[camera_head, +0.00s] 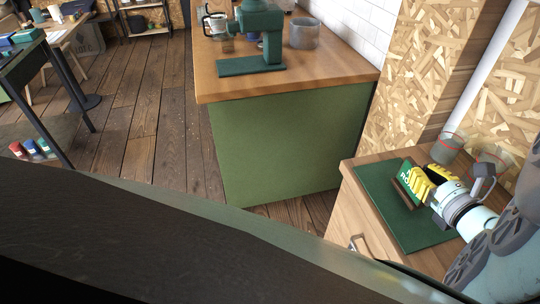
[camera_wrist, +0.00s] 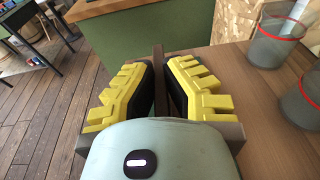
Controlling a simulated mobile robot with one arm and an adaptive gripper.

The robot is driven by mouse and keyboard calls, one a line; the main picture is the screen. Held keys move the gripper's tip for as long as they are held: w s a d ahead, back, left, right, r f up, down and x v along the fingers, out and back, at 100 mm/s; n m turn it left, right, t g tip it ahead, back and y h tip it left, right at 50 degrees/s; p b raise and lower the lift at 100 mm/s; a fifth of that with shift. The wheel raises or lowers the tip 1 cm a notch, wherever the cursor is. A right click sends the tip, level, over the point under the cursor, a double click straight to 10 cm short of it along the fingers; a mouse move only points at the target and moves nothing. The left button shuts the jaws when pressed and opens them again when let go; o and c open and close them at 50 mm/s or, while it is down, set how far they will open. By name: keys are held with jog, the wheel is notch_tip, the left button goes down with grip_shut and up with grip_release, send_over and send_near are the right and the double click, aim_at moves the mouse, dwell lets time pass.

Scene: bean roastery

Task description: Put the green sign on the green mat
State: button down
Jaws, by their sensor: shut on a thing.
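The green sign (camera_head: 407,178), with white and yellow lettering and a brown wooden part, is tilted in front of my gripper (camera_head: 425,184) in the head view. In the wrist view my gripper (camera_wrist: 158,88) has its yellow-padded fingers shut on the sign's narrow brown edge (camera_wrist: 158,68). The green mat (camera_head: 378,187) lies on the wooden cabinet top at the right of the head view. The sign appears over the mat's right part; I cannot tell whether it touches it. My gripper hides part of the mat, which I cannot make out in the wrist view.
A wooden-topped green counter (camera_head: 300,80) bears a dark green machine (camera_head: 262,30). Wooden floor lies left.

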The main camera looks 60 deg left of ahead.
jog(key=shift+a+f, duration=0.1)
jog(key=shift+f, duration=0.6)
jog(key=shift+f, duration=0.2)
jog(key=c, duration=1.1)
grip_release()
jog(key=shift+r, duration=0.1)
jog(key=shift+c, duration=0.2)
jog(key=shift+r, duration=0.1)
jog(key=b+v, duration=0.3)
jog(key=v, duration=0.9)
